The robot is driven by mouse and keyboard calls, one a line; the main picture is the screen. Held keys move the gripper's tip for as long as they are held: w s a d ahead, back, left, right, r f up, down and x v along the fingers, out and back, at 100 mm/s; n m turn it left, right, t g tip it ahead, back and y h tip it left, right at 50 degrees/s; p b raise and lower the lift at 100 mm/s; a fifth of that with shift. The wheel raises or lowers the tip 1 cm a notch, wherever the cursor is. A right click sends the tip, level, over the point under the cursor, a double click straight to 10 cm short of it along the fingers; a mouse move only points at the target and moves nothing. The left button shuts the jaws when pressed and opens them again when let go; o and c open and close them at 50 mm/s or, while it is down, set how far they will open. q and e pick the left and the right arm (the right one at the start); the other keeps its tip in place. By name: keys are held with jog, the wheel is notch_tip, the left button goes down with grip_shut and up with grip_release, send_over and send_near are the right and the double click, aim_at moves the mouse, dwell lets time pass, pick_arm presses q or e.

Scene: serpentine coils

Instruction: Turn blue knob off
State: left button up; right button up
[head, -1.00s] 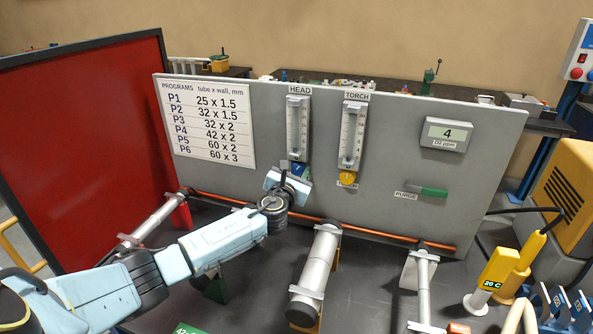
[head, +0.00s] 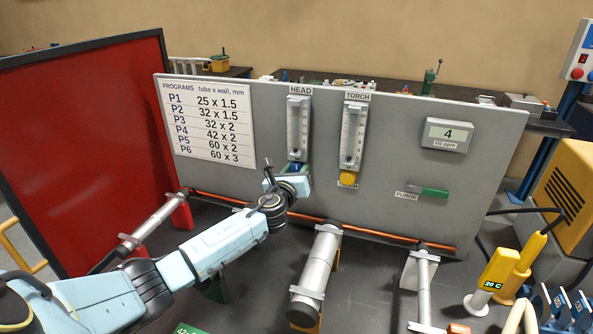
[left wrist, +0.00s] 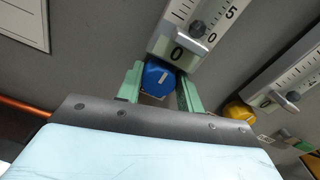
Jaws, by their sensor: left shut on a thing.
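The blue knob (head: 296,167) is at the foot of the HEAD flow gauge (head: 298,125) on the grey panel. In the left wrist view the blue knob (left wrist: 158,76) sits between the green fingers of my left gripper (left wrist: 157,88), and a short white mark shows on its face. My left gripper (head: 293,175) is shut on the knob, its body hiding the knob's lower part in the head view. The gauge's lower end, with a 0 label (left wrist: 178,53), is just above the knob. My right gripper is not in view.
A yellow knob (head: 347,178) is under the TORCH gauge (head: 352,135), to the right. A green PURGE lever (head: 433,192) and a display reading 4 (head: 447,134) are farther right. A copper tube (head: 380,235) runs along the panel's foot. A red screen (head: 90,150) stands left.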

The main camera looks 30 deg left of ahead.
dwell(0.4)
pick_arm(q)
jog(key=o, duration=1)
jog(key=v, duration=1.3)
jog(key=shift+s+r, duration=0.1)
jog(key=shift+s, duration=0.1)
